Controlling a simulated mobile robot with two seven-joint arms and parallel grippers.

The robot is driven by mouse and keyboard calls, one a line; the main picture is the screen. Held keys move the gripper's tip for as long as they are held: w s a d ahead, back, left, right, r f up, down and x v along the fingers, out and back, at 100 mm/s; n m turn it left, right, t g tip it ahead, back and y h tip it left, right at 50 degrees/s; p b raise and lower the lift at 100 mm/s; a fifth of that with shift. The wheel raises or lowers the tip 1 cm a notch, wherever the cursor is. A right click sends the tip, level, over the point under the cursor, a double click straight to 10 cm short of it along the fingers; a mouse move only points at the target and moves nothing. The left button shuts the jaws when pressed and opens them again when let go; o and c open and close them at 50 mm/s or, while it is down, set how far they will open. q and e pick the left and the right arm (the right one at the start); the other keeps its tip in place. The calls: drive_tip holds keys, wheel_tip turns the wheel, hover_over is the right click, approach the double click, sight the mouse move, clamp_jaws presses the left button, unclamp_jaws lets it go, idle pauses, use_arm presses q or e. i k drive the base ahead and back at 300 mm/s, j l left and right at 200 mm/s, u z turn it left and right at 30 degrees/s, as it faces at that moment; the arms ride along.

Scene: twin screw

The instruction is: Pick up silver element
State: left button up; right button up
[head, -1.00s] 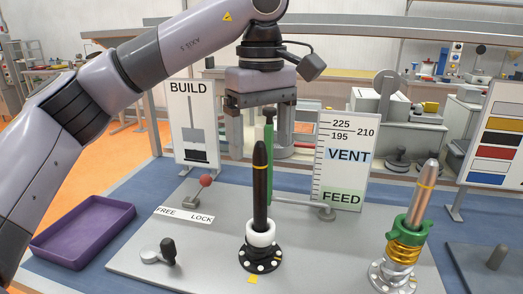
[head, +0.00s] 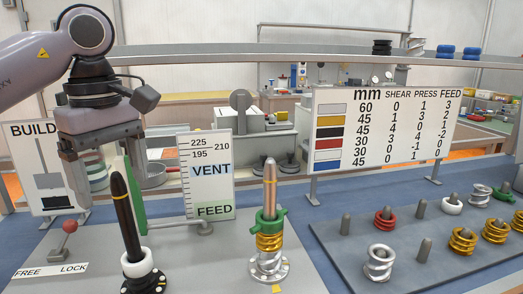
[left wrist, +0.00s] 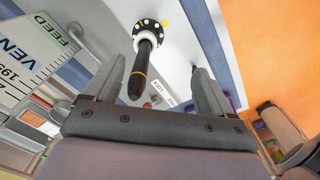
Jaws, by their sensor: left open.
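A silver element (head: 380,262), a short ribbed ring, stands at the near left of the grey rack board (head: 345,240) on the right. Another silver element (head: 480,194) sits at the board's far side. Silver also shows at the foot of the second shaft (head: 270,185), under gold and green elements. My left gripper (head: 106,185) is open and empty, at the left by the black shaft (head: 122,215), far from the board. In the left wrist view, the black shaft (left wrist: 146,55) shows between the open fingers (left wrist: 158,68). My right gripper is not in view.
Red, white, gold and green elements and bare grey pegs (head: 423,250) share the board. The VENT/FEED gauge panel (head: 210,175) and the colour chart (head: 385,125) stand upright behind. A red-knobbed lever (head: 70,227) stands at left. Blue table surface lies between the plate and the board.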

sight(377, 269)
drive_tip(key=k+l, duration=0.55)
drive_tip(key=k, duration=0.2)
